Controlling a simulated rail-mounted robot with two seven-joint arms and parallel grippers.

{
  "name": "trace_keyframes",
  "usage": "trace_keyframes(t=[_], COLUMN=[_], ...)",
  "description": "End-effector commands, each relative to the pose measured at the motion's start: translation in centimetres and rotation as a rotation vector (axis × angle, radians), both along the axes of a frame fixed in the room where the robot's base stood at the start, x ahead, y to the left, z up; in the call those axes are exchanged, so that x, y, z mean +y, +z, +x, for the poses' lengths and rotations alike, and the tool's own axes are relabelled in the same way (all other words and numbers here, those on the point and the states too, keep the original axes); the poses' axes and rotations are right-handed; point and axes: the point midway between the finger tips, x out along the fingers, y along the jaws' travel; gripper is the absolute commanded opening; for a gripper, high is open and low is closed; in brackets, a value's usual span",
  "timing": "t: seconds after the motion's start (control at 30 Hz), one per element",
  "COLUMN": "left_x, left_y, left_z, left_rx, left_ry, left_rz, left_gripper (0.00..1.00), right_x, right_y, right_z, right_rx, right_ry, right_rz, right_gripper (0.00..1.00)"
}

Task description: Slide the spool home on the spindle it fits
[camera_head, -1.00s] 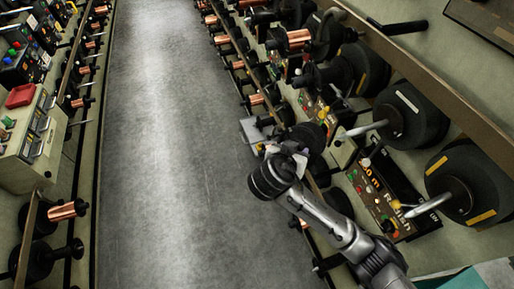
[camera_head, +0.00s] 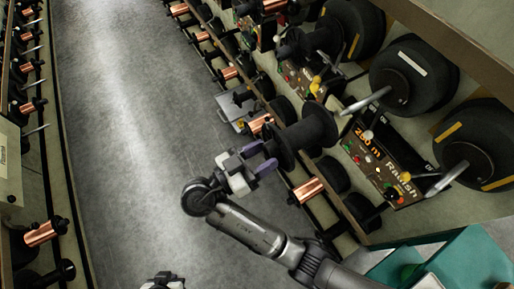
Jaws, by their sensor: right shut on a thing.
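A black spool (camera_head: 301,139) with two wide flanges is in the middle of the head view, tilted, in front of the right-hand rack. My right gripper (camera_head: 258,161) is at its left end, with its purple fingers shut on it. The rack behind it is partly hidden. Metal spindles stick out from big dark discs on the right: one upper spindle (camera_head: 364,103) and one lower spindle (camera_head: 447,180). I cannot tell which spindle matches the spool. Only a small part of my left gripper (camera_head: 163,281) shows at the bottom edge; its fingers cannot be made out.
A control panel (camera_head: 376,157) with a lit "250 m" display stands right of the spool. Copper spools, such as this one (camera_head: 308,190), line the low rack. A teal box (camera_head: 470,255) is at bottom right. The grey aisle floor (camera_head: 120,150) is clear. Another rack runs along the left.

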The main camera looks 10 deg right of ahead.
Motion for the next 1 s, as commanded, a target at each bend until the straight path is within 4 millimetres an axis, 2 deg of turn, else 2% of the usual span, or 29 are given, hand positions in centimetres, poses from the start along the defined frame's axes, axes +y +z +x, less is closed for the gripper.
trace_keyframes(t=[0.47,1.0], left_x=[-0.2,-0.3], left_y=[0.1,1.5], left_z=[0.0,0.0], left_rx=[0.000,0.001], left_ry=[0.004,0.007], left_rz=[-0.007,-0.011], left_gripper=[0.00,0.00], right_x=[-0.1,-4.1], right_y=[0.1,0.1], right_z=[-0.2,0.9], right_rx=[-0.004,-0.004], right_ry=[-0.012,-0.011], right_rz=[-0.008,-0.008], right_gripper=[0.00,0.00])
